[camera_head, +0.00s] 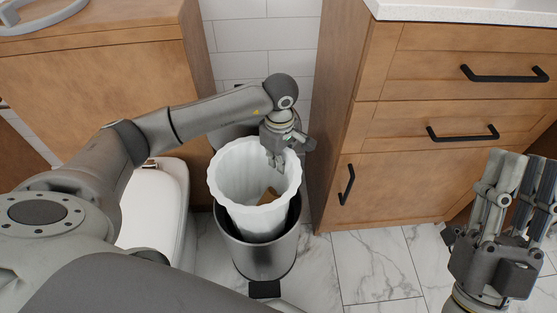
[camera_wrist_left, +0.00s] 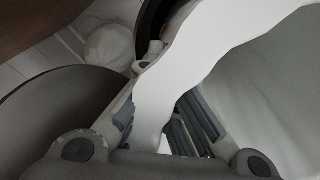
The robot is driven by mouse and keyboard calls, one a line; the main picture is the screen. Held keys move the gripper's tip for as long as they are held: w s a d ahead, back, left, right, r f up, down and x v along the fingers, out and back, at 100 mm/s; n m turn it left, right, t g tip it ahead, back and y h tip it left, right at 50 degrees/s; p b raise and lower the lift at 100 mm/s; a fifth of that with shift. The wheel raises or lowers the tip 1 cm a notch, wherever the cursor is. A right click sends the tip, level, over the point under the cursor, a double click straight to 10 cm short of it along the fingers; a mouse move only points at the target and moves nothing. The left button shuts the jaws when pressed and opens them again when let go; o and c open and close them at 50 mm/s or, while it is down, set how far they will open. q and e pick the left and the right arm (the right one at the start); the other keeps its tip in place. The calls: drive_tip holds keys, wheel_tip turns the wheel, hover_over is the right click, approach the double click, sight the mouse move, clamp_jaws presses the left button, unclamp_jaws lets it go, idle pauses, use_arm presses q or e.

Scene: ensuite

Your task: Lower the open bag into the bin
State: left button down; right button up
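The open white bag (camera_head: 229,180) has a wavy rim and stands upright in the mouth of the metal bin (camera_head: 262,258). Its lower part is inside the bin, and its upper part rises above the bin's dark rim. My left gripper (camera_head: 275,162) is at the bag's far rim. In the left wrist view the bag's wall (camera_wrist_left: 190,60) passes between the fingers of my left gripper (camera_wrist_left: 160,120), which is shut on it. The bag's bottom is hidden. My right gripper (camera_head: 530,160) is open and empty at the right, away from the bin.
A brown piece (camera_head: 268,195) shows inside the bag. The bin's pedal (camera_head: 265,289) is at its front. A white toilet (camera_head: 153,205) stands close left, and a wooden cabinet (camera_head: 400,165) with black handles stands right. The marble floor (camera_head: 375,262) is clear front right.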

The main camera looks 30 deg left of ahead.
idle(0.8)
use_arm(q)
drive_tip(key=c, duration=1.6)
unclamp_jaws()
drive_tip(key=shift+o, duration=0.6)
drive_tip(key=o, duration=1.4)
drive_tip(key=shift+o, duration=0.4)
drive_tip(key=shift+r, duration=0.1)
